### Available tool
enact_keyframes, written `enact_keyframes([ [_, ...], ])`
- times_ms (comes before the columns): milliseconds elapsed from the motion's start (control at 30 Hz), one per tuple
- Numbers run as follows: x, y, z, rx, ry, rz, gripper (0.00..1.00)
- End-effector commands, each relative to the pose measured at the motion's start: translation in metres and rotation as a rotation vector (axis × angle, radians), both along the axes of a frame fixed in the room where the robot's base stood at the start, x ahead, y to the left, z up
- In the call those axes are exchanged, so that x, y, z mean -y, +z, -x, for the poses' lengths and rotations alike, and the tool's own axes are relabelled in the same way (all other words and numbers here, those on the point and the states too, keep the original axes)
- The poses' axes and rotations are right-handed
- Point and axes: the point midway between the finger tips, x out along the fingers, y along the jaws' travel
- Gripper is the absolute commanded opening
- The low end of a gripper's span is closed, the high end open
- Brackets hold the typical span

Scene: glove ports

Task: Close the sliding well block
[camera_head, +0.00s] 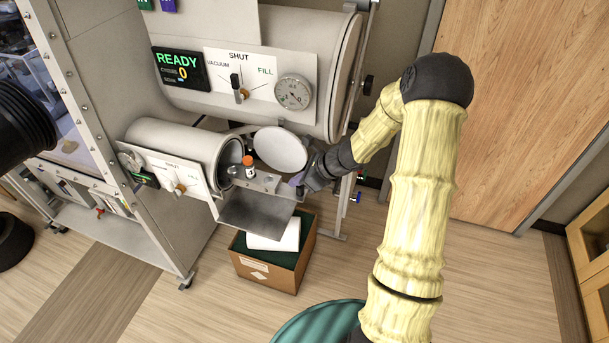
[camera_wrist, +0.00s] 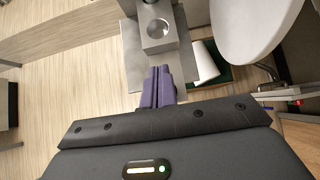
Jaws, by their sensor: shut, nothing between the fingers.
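The sliding well block (camera_head: 264,184) is a grey metal block with round wells, out in front of the small chamber's round mouth. A small orange-capped vial (camera_head: 249,167) stands upright at its chamber end. In the wrist view the block (camera_wrist: 180,38) shows one empty round well facing me. My gripper (camera_head: 298,182) is at the block's outer right end, with its purple fingers shut and empty. In the wrist view the fingertips (camera_wrist: 160,70) point at the block's near edge; I cannot tell whether they touch it.
The small chamber's round white door (camera_head: 280,150) hangs open just behind the block; it is close on the right in the wrist view (camera_wrist: 250,30). A flat metal tray (camera_head: 255,214) lies in front of the block. An open cardboard box (camera_head: 268,276) stands on the floor below.

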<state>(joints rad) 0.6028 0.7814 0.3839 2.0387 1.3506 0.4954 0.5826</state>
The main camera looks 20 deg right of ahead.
Motion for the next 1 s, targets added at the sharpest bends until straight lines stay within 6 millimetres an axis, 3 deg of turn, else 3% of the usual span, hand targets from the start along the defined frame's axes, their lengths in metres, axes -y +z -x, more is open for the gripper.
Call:
enact_keyframes([
  [333,-0.026,-0.031,-0.019,0.001,0.001,-0.001,0.00],
  [1000,-0.029,-0.034,-0.024,0.001,-0.006,0.001,0.00],
])
